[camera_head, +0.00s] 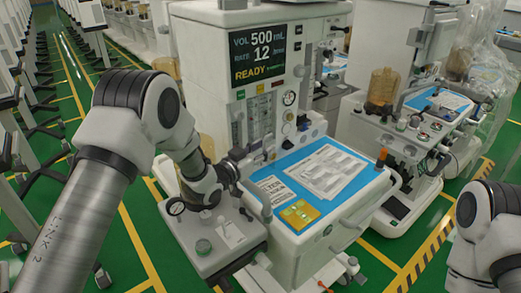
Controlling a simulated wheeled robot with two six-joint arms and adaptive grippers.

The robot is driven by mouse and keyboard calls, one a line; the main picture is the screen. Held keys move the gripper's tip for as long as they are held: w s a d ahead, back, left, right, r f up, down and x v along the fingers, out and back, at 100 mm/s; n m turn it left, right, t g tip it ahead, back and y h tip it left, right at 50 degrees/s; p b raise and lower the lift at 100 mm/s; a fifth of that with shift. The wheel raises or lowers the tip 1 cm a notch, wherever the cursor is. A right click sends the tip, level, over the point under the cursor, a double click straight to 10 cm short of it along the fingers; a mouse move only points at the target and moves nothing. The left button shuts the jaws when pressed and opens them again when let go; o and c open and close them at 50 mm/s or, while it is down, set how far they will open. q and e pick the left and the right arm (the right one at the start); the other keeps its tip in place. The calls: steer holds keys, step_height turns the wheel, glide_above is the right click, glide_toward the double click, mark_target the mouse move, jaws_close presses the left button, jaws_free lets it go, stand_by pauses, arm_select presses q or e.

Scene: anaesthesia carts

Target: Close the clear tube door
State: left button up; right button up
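The anaesthesia cart (205,50) in front of me has upright clear flow tubes (260,117) on its front, below the display. A clear door over them is hard to make out, and I cannot tell how far open it stands. My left arm comes in from the left and bends down at the cart. My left gripper (257,153) is dark and small, just below the tubes and close to the cart's front. I cannot tell whether it touches the door or how its fingers stand. My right arm shows at the lower right, its gripper out of view.
A blue work surface (344,196) with papers (327,172) lies right of the tubes. A grey side unit (205,262) with a gauge sits below my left arm. A second cart (385,130) stands behind at right.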

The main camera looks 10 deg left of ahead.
arm_select(q)
steer(key=v, duration=1.2)
steer(key=shift+d, duration=0.1)
